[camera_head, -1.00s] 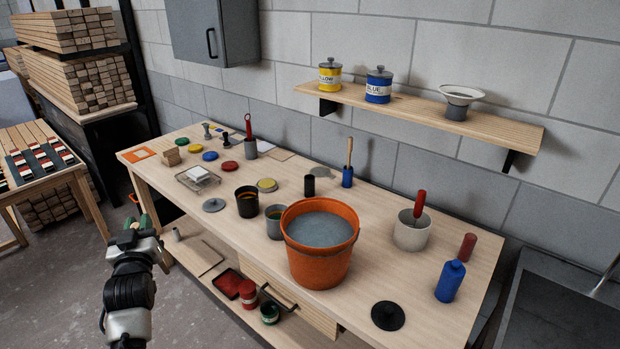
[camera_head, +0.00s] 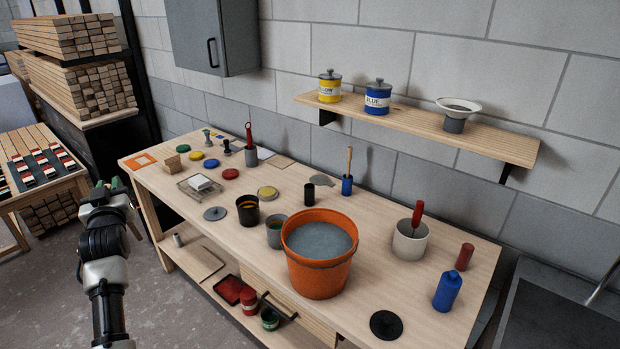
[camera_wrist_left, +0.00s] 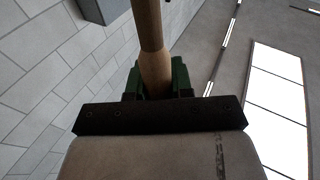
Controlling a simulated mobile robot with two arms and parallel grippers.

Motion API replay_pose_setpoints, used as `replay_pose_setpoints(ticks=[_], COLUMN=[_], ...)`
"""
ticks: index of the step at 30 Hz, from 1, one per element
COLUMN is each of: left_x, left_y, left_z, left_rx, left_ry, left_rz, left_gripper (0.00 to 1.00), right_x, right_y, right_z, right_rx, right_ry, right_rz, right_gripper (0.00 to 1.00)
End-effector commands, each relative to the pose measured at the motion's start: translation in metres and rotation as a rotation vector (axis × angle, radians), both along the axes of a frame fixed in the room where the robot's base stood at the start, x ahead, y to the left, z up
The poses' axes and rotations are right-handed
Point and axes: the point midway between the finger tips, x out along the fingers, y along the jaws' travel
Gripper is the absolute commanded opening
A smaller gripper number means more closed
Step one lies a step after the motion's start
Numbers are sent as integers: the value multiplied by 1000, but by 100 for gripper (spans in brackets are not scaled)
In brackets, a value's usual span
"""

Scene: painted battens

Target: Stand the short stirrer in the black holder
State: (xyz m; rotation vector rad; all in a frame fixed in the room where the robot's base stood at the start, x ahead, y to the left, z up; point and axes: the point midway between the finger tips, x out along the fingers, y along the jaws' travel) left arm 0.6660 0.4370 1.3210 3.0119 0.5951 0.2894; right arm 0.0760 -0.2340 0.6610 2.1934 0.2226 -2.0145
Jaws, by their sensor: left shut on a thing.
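The black holder (camera_head: 309,194) stands upright on the bench, just left of a blue holder (camera_head: 347,186) with a wooden-handled tool standing in it. My left gripper (camera_head: 109,188) is off the bench's left end, well away from the black holder. In the left wrist view its green fingers are shut on a pale wooden stirrer (camera_wrist_left: 149,40). Only part of its round shaft shows, so I cannot tell its length. My right gripper is not in view.
An orange bucket (camera_head: 320,272) stands at the bench's front edge, with a black pot (camera_head: 248,218) and a grey cup (camera_head: 275,240) left of it. A grey holder (camera_head: 251,157) with a red-handled tool stands farther back. A shelf (camera_head: 430,125) hangs above.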

Motion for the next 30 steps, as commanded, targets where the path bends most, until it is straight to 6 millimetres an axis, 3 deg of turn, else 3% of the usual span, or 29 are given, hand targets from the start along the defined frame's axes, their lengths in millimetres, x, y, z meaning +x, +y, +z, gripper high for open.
replay_pose_setpoints(ticks=[5,8,12,18,24,30], left_x=[-19,-42,-83,-153,-225,-271], left_y=[-30,-60,-105,-167,-215,-240], left_z=[-54,-98,-156,-222,-261,-272], left_rx=[-3,-4,-4,-5,-6,-2], left_ry=[8,9,9,6,5,2], left_rz=[-44,-88,-163,-269,-351,-389], left_gripper=[0,0,0,0,0,0], right_x=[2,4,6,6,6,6], right_y=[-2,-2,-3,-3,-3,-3], right_z=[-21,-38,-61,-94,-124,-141], right_rx=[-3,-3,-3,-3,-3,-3], right_ry=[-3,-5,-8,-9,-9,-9], right_rz=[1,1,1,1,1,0], right_gripper=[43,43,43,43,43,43])
